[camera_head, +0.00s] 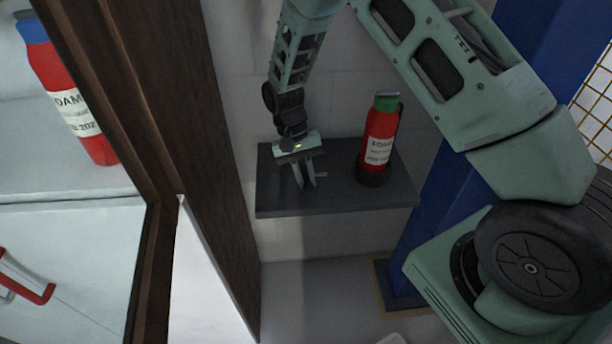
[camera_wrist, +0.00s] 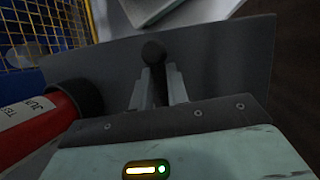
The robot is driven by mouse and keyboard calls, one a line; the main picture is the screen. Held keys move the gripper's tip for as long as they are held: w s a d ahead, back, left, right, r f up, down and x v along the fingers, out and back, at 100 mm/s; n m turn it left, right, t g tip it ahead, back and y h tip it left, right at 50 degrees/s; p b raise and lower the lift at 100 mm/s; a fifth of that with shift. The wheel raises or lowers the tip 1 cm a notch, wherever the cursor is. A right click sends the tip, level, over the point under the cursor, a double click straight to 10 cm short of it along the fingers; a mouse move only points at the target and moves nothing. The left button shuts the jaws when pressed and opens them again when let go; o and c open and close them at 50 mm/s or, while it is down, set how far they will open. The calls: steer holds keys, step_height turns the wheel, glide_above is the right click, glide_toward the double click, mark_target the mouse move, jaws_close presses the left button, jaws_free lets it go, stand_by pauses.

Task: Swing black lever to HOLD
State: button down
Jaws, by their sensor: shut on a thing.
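My gripper (camera_head: 304,183) is low over the left part of a dark grey ledge (camera_head: 345,198) on the wall. In the wrist view its two pale fingers (camera_wrist: 158,82) are shut on the black lever (camera_wrist: 153,52). The lever's round dark knob shows at the fingertips, and part of its shaft shows between the fingers. In the head view the lever is too small and too covered by my gripper to make out clearly. No HOLD mark can be read in either view.
A red foam extinguisher (camera_head: 379,140) with a green top stands on the ledge, close right of my gripper; it also shows in the wrist view (camera_wrist: 38,125). A brown wooden frame (camera_head: 190,110) rises at left. Another red extinguisher (camera_head: 70,90) with a blue top is beyond it. A blue post (camera_head: 440,190) stands at right.

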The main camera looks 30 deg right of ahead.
steer(key=shift+w, duration=0.1)
steer(key=c, duration=1.4)
jaws_free()
steer(key=shift+o, duration=0.2)
steer(key=shift+r, duration=0.1)
steer(key=d+b+v, duration=0.1)
steer(key=v, duration=1.6)
steer(key=shift+a+r, duration=0.15)
steer(key=shift+a, duration=0.3)
